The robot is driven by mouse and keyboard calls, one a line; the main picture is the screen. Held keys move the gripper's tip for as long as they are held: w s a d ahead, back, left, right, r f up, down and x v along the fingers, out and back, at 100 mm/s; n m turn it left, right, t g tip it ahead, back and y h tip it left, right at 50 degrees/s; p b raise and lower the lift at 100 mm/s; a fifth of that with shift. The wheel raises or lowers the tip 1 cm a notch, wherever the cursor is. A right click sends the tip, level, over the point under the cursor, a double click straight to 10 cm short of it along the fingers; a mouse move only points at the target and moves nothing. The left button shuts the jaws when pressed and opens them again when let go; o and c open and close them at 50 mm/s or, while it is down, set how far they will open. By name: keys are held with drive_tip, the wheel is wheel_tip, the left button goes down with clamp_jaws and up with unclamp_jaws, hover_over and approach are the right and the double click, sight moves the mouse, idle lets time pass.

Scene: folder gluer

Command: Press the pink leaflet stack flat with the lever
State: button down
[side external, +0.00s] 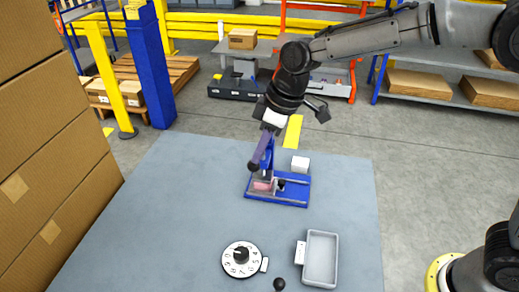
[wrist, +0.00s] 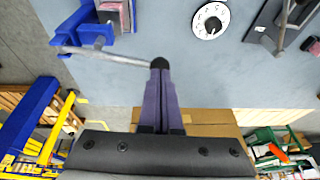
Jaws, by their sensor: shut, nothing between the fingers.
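The blue press (side external: 290,200) stands on the grey table, with the pink leaflet stack (side external: 263,185) on its bed. The stack also shows at the top edge of the wrist view (wrist: 112,8), partly cut off. The press's grey lever (wrist: 112,56) runs from the blue post to a black knob (wrist: 160,63); the knob also shows in the side view (side external: 253,167). My gripper (side external: 258,160) is shut and empty. Its purple fingertips (wrist: 161,74) are at the knob; I cannot tell whether they touch it. The fingers partly hide the lever in the side view.
A numbered dial (side external: 240,259), a grey tray (side external: 320,259) and a black knob (side external: 279,284) are near the front. Stacked cardboard boxes (side external: 50,150) rise at the left. The table's left middle is clear.

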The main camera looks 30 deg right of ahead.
drive_tip(key=shift+t+h, duration=0.4)
drive_tip(key=f, duration=0.1)
drive_tip(key=s+f, duration=0.1)
drive_tip(key=f, duration=0.1)
drive_tip(key=a+f, duration=0.1)
drive_tip(key=f, duration=0.1)
drive_tip(key=shift+s+a+f, duration=0.1)
drive_tip(key=shift+s+f, duration=0.15)
drive_tip(key=shift+f, duration=0.1)
idle(1.0)
drive_tip(key=s+a+v, duration=0.1)
drive_tip(key=v, duration=1.4)
drive_tip(key=shift+a, duration=0.4)
drive_tip(key=shift+w, duration=0.1)
